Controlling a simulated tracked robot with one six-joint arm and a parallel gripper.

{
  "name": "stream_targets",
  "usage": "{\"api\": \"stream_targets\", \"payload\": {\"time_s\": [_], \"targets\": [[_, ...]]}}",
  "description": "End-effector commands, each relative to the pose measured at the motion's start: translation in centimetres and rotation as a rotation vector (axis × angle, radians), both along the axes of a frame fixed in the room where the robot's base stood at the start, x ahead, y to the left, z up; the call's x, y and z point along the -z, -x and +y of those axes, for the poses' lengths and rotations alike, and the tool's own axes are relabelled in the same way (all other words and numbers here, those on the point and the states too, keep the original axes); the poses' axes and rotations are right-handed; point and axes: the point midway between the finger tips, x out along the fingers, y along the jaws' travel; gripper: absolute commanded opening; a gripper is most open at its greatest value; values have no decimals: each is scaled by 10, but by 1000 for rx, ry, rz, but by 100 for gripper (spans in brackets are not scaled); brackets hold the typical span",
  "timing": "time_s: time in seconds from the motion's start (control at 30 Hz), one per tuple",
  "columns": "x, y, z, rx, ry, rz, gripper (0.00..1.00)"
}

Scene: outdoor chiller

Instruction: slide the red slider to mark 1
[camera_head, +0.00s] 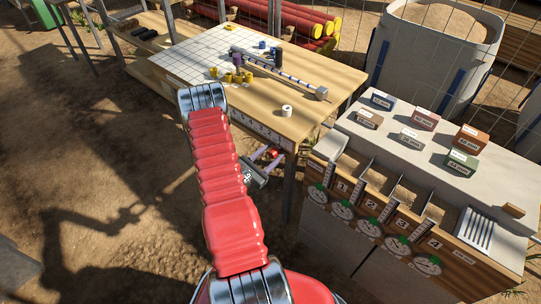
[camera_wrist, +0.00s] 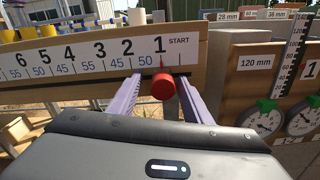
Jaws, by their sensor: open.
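The red slider (camera_wrist: 163,86) sits on the front of the number scale (camera_wrist: 90,58) in the wrist view. Its thin red pointer is just below mark 1, left of the word START. My gripper (camera_wrist: 157,90) is open, with one purple finger on each side of the slider. Gaps show between the slider and both fingers. In the head view, my gripper (camera_head: 266,158) is by the table's front edge and the slider (camera_head: 273,153) shows between its fingers. Part of the scale (camera_head: 255,128) shows on that edge; my red arm hides some of it.
The wooden table (camera_head: 322,95) carries a white grid, yellow and blue pieces, a long rod and a white roll (camera_head: 287,110). To the right, a grey-topped bench (camera_head: 400,150) holds labelled blocks, numbered bins and dials. A table leg stands just right of my gripper.

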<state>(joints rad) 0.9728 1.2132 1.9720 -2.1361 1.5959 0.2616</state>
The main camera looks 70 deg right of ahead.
Motion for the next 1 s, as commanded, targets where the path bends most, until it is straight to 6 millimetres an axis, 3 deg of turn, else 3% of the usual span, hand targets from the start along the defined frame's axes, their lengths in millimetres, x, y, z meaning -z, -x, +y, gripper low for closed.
{"api": "stream_targets", "payload": {"time_s": [0.37,1.0], "targets": [[1,-8,17,-2,-2,1,45],[1,-44,95,-3,-1,2,45]]}}
